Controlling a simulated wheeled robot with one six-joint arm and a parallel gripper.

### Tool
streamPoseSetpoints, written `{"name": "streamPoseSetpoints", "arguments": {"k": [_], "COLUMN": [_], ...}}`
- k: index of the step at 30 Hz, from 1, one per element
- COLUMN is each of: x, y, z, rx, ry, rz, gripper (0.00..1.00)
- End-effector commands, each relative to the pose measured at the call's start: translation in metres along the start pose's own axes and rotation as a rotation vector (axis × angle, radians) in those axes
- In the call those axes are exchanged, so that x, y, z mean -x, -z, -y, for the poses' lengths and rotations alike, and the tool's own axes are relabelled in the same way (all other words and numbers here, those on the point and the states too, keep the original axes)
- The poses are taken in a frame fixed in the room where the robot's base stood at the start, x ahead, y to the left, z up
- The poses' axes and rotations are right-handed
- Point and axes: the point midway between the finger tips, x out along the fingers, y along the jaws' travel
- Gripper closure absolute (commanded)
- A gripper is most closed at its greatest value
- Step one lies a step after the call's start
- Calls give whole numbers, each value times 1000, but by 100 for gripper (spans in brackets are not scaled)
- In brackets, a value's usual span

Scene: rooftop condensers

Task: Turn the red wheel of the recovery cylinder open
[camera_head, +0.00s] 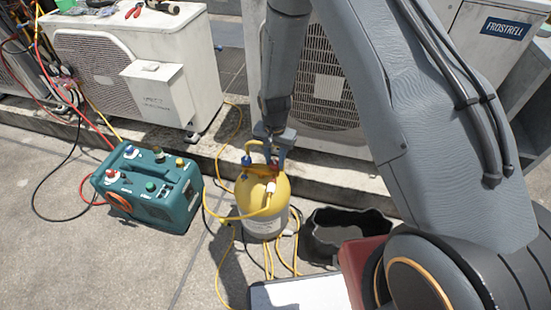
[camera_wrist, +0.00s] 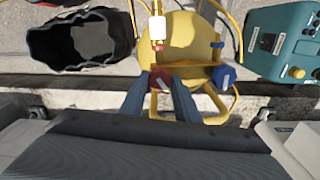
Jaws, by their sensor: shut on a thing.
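The recovery cylinder (camera_head: 262,211) is a yellow-topped, pale-bodied tank standing upright on the paving. In the wrist view its yellow top (camera_wrist: 190,45) fills the upper middle. Its red wheel (camera_wrist: 161,79) sits between the blue fingers of my gripper (camera_wrist: 161,88), which are shut on it. In the head view my gripper (camera_head: 274,160) comes down from above onto the top of the cylinder, and the wheel is mostly hidden there by the fingers. A blue wheel (camera_wrist: 223,76) sits beside the red one, apart from my fingers. A yellow hose runs from the cylinder's top.
A teal recovery machine (camera_head: 148,187) stands left of the cylinder. A black open bag (camera_head: 345,229) is close on its right. Condenser units (camera_head: 130,65) line a concrete kerb behind. Yellow hoses lie on the paving around the cylinder. Open paving lies at the front left.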

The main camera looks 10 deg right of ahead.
Motion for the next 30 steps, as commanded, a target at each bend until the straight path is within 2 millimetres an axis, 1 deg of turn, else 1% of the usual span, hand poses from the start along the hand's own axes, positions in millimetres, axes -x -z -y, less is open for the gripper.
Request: {"name": "streamPoseSetpoints", "arguments": {"k": [30], "x": [0], "y": [-1], "z": [-1], "rx": [964], "ry": [-1], "rz": [3], "gripper": [94]}}
